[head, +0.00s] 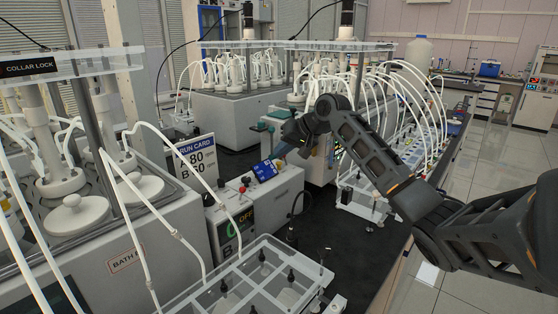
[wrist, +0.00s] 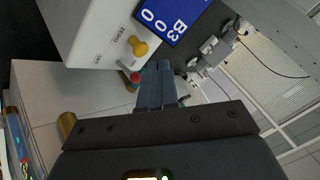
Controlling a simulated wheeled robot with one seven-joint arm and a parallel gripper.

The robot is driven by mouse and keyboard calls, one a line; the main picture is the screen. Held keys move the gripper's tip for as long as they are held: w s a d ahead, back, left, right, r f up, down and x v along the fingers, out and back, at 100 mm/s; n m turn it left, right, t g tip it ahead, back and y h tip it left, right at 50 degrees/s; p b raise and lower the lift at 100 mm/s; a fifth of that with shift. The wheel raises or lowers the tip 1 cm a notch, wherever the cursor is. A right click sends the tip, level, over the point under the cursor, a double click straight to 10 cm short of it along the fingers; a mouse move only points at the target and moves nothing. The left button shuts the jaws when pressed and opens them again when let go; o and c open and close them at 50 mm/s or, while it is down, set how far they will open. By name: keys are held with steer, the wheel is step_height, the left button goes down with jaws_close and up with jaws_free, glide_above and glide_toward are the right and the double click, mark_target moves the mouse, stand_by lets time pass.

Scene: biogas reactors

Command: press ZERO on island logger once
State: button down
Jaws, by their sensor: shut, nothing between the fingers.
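The island logger appears to be the white box (wrist: 88,35) with a blue display (wrist: 170,20) reading "B3" and zeros, at the top of the wrist view. The word ZERO is printed on its face, and a yellow button (wrist: 140,49) stands out beside it. My gripper (wrist: 163,68) is shut and empty; its fingertips appear just below and right of the yellow button, with a visible gap in the picture. In the head view a small blue display (head: 265,170) shows below my gripper (head: 292,140), whose fingertips are hard to make out there.
A red knob (wrist: 136,77) and a green one lie left of my fingers in the wrist view.

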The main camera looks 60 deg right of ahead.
step_height(320, 180, up, 3)
steer(key=shift+f+p, duration=0.15)
steer(key=shift+p, duration=1.05)
step_height(320, 180, up, 2)
steer(key=shift+r+p, duration=0.15)
steer(key=shift+p, duration=0.25)
